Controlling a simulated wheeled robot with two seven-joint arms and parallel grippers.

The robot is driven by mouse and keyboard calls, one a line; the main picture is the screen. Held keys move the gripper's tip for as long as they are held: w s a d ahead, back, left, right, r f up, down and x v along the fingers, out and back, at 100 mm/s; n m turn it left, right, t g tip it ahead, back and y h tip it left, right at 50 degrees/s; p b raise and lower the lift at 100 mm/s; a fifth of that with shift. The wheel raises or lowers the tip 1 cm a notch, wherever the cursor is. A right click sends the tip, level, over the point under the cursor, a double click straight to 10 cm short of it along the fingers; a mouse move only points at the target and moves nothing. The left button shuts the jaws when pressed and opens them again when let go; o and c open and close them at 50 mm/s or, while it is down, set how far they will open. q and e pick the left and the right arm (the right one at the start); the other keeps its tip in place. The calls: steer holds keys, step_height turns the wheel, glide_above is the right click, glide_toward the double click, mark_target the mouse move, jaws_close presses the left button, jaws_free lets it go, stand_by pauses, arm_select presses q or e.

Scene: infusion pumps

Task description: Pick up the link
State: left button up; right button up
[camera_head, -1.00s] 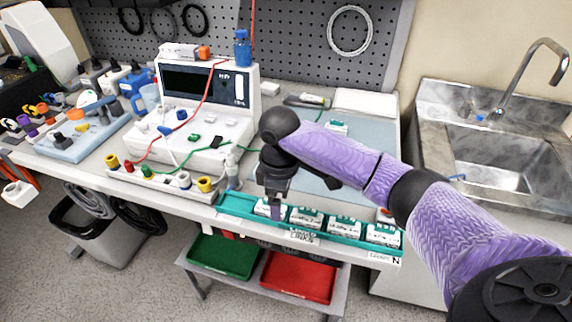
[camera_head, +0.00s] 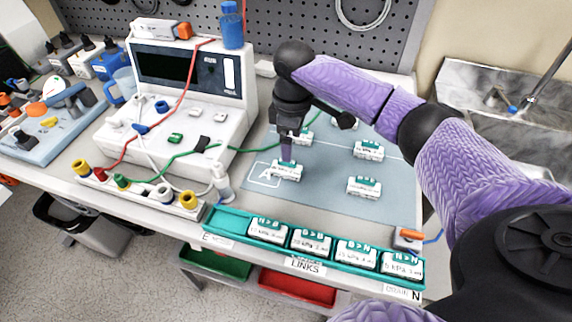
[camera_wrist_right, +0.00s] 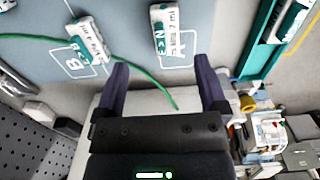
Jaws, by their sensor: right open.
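The links are small white blocks with green lettered tops. One link (camera_head: 286,171) lies on the blue-grey mat at the outlined "A" spot; the right wrist view also shows this link (camera_wrist_right: 164,32), ahead of the fingertips. My right gripper (camera_head: 287,152) is just over that link in the head view. In the right wrist view the gripper (camera_wrist_right: 160,68) has its fingers apart, with no link between them. Another link (camera_wrist_right: 90,42) lies by the "B" spot. More links stand in the teal tray (camera_head: 224,219) at the mat's front. My left gripper is out of view.
Further links (camera_head: 368,150) and (camera_head: 364,187) lie on the mat (camera_head: 325,205) to the right. A white pump unit (camera_head: 180,125) with red and green leads stands to the left. A small white bottle (camera_head: 221,182) stands by the mat's left edge. A sink is at right.

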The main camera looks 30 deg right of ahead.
mark_target(289, 168)
steer(key=f, duration=0.2)
steer(key=f+b, duration=0.1)
steer(key=f, duration=0.1)
steer(key=f+b, duration=0.1)
steer(key=f, duration=0.2)
steer(key=shift+s+a, duration=0.1)
steer(key=shift+a, duration=0.25)
steer(key=shift+r, duration=0.1)
steer(key=shift+c, duration=0.6)
jaws_close()
